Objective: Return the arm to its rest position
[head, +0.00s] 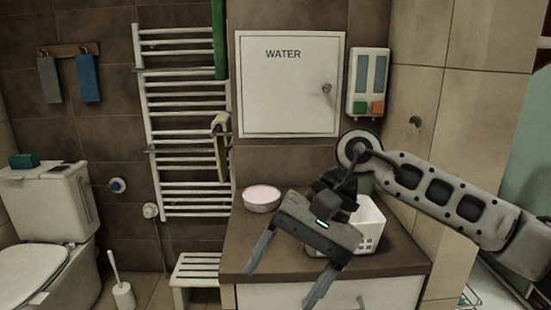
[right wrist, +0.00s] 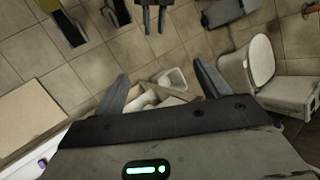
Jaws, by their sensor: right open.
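My right arm (head: 440,188) reaches in from the right in the head view, over the counter. My right gripper (head: 282,287) hangs at the front edge of the counter, in front of a white perforated basket (head: 368,222). Its two fingers are spread apart with nothing between them. The right wrist view also shows the right gripper (right wrist: 160,74) open and empty, with tiled floor beyond. My left arm does not show in the head view.
A round dish with a pinkish top (head: 262,198) stands on the counter (head: 235,255), left of the gripper. A white slatted stool (head: 197,268) stands left of the counter. A toilet (head: 50,240) is at far left. A towel rail (head: 183,115) is on the wall.

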